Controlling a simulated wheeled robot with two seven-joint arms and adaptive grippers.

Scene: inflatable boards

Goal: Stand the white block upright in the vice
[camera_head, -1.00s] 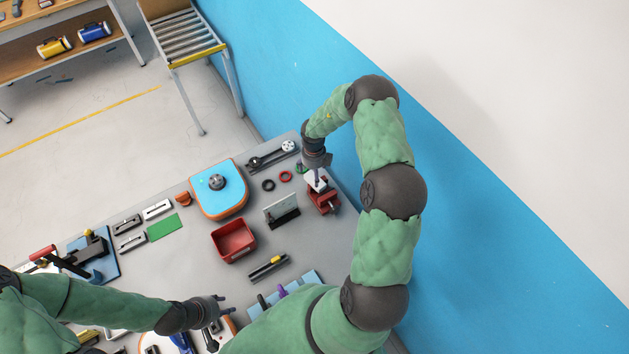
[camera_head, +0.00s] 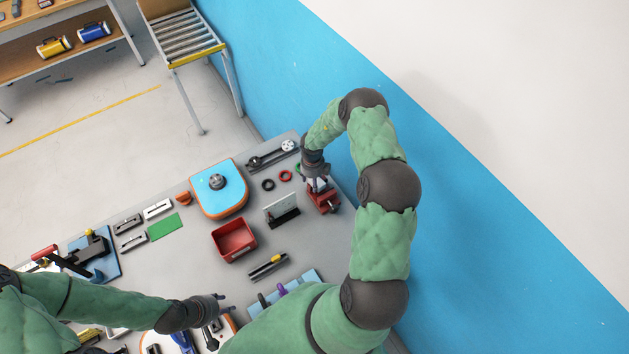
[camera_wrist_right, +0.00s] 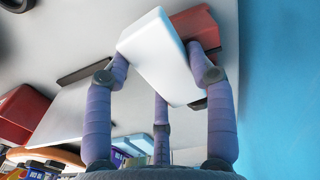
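The white block (camera_wrist_right: 160,55) is between the fingers of my right gripper (camera_wrist_right: 160,60), which touch it on opposite sides. In the wrist view it looks tilted. The red vice (camera_wrist_right: 200,25) is behind the block there, partly hidden by it. In the head view, the vice (camera_head: 324,202) stands near the right edge of the table, with my right gripper (camera_head: 316,180) right over it. Whether the block touches the jaws is hidden. My left gripper (camera_head: 220,304) is empty, fingers apart, over the near side of the table.
A white panel in a black stand (camera_head: 281,210) and a red bin (camera_head: 233,240) are left of the vice. Red and black rings (camera_head: 268,185) lie behind it. A blue wall (camera_head: 440,200) rises close on the right. Bare grey table (camera_head: 320,245) lies in front.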

